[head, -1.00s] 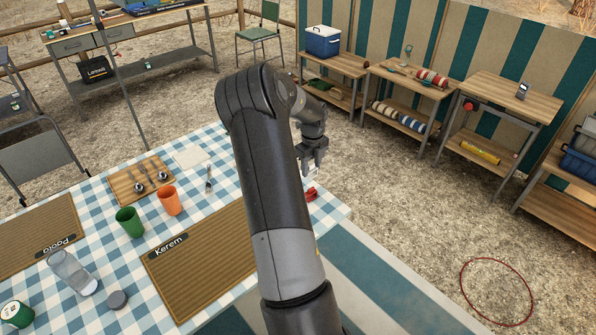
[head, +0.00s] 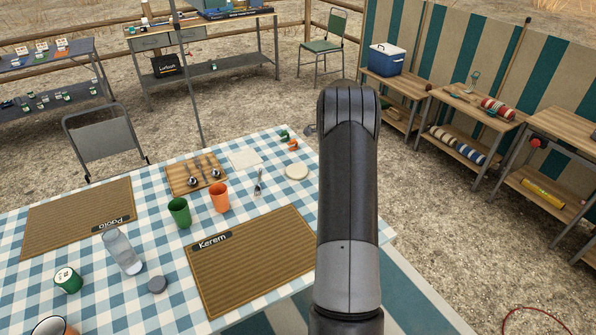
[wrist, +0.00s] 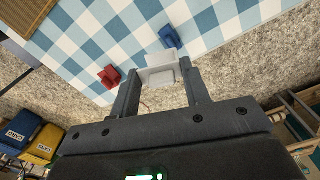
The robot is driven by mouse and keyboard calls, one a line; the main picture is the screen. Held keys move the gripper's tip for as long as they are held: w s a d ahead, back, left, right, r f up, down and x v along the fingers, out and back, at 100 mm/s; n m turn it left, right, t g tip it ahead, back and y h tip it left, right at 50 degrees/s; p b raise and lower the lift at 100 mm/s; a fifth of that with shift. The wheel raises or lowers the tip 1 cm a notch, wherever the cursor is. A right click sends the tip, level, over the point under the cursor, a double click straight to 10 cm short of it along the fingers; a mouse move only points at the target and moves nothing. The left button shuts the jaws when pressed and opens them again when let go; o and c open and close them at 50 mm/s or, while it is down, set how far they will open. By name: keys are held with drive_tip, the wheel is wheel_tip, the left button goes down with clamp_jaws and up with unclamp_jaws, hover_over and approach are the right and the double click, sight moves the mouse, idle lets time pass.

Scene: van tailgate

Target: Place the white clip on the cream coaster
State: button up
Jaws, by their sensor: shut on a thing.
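In the wrist view my gripper (wrist: 162,75) is shut on the white clip (wrist: 161,62), which sits between the two fingertips. Gripper and clip are hidden behind my arm in the head view. The clip appears above the ground just off the edge of the checked table. The cream coaster (head: 296,171), a flat round disc, lies on the table just left of my arm in the head view, right of a fork. Nothing lies on it. I do not see the coaster in the wrist view.
A red clip (wrist: 109,77) and a blue clip (wrist: 169,36) lie near the table edge. Orange (head: 293,146) and green (head: 284,135) small items are behind the coaster. The fork (head: 258,183), orange cup (head: 219,197) and Kerem's placemat (head: 250,262) are nearby.

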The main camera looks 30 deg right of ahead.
drive_tip(key=w+r+n, duration=0.2)
drive_tip(key=w+n, duration=0.1)
drive_tip(key=w, duration=0.1)
hover_over(294, 177)
drive_tip(key=shift+n, duration=0.3)
wheel_tip(294, 177, down, 8)
drive_tip(key=shift+r, duration=0.25)
drive_tip(key=shift+f, duration=1.8)
drive_tip(key=o, duration=0.9)
drive_tip(key=shift+f, duration=0.15)
drive_tip(key=shift+o, duration=0.2)
